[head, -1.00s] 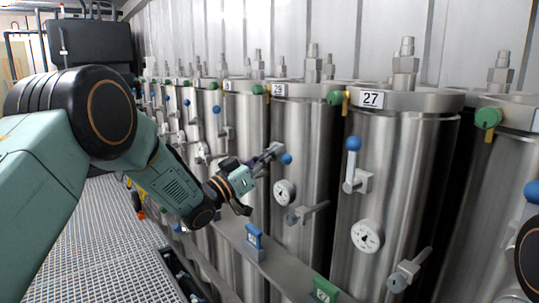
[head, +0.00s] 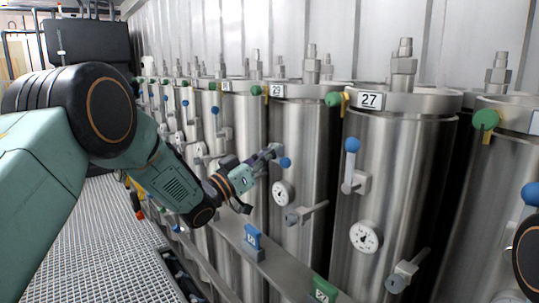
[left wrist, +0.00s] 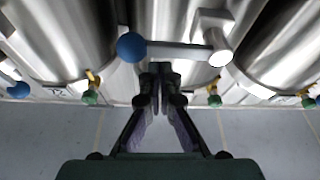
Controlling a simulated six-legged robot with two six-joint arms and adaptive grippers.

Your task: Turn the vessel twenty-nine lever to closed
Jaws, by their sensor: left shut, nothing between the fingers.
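Vessel twenty-nine (head: 318,130) is a tall steel cylinder with a "29" label (head: 277,91) near its top. Its lever's blue ball (head: 285,162) shows just right of my left gripper (head: 273,152), which hides most of the lever in the head view. In the left wrist view the lever (left wrist: 175,52) lies sideways, its blue ball (left wrist: 131,47) at the left and its pivot at the right. My left gripper (left wrist: 160,75) is shut and empty, its tips close to the lever bar between ball and pivot; I cannot tell whether they touch. My right gripper is out of view.
Below the lever are a round gauge (head: 283,193) and a grey handle (head: 305,213). Vessel 27 (head: 400,160) stands to the right, its blue-balled lever (head: 349,172) upright. A steel rail (head: 275,262) with blue and green tags runs in front. Grated floor lies at the left.

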